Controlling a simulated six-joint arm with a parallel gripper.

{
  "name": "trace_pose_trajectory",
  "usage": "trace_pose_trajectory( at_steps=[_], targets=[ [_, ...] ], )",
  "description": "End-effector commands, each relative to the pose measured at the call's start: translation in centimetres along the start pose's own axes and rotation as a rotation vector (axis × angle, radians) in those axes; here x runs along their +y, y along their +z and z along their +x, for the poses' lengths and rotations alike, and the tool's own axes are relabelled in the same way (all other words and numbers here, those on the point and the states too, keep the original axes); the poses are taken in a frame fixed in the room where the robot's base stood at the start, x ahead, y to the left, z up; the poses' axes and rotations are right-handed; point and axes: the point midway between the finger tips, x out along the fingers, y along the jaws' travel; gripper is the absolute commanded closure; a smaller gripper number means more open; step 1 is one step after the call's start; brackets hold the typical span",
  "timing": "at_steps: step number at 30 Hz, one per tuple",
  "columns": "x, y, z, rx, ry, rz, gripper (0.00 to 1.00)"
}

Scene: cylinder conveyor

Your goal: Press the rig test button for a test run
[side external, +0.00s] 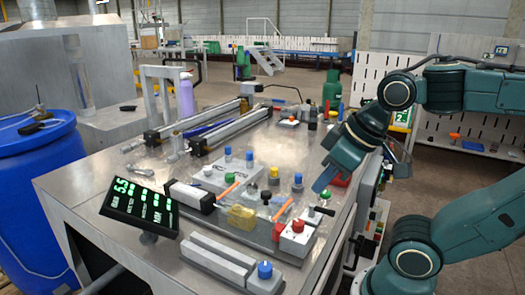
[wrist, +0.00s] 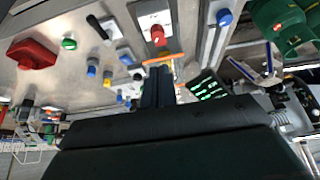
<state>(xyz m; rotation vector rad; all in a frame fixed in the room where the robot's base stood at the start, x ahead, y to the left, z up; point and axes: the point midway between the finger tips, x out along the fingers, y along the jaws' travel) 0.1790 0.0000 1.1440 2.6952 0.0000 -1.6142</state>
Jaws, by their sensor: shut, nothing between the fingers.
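My gripper (side external: 320,186) is shut and empty, pointing down above the right side of the metal bench. Its dark fingers (wrist: 158,84) show in the wrist view. Several buttons could be the rig test button; no readable label tells which. A red button (side external: 297,227) sits on a white box at the bench's front right, apart from the gripper; a red button also shows in the wrist view (wrist: 157,36). A blue button (side external: 264,270) stands on a grey block at the front edge. A green knob (side external: 327,195) is close to my gripper in the picture.
A tilted black display (side external: 140,208) with green digits stands at the bench's front left. Two long rails (side external: 232,128) run along the back. Blue-capped posts, a yellow block (side external: 241,217) and orange rods crowd the middle. A blue barrel (side external: 40,190) stands left of the bench (side external: 95,190).

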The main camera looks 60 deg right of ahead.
Motion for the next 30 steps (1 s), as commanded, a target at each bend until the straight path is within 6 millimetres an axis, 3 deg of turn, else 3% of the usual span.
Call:
trace_pose_trajectory(
  at_steps=[14,20,30],
  targets=[
    [0.9,-0.5,0.5,-0.018,0.031,0.050,1.00],
    [3.0,-1.5,1.6,-0.054,0.104,0.157,1.00],
    [8.2,-3.0,3.9,-0.130,0.312,0.396,1.00]
  ],
)
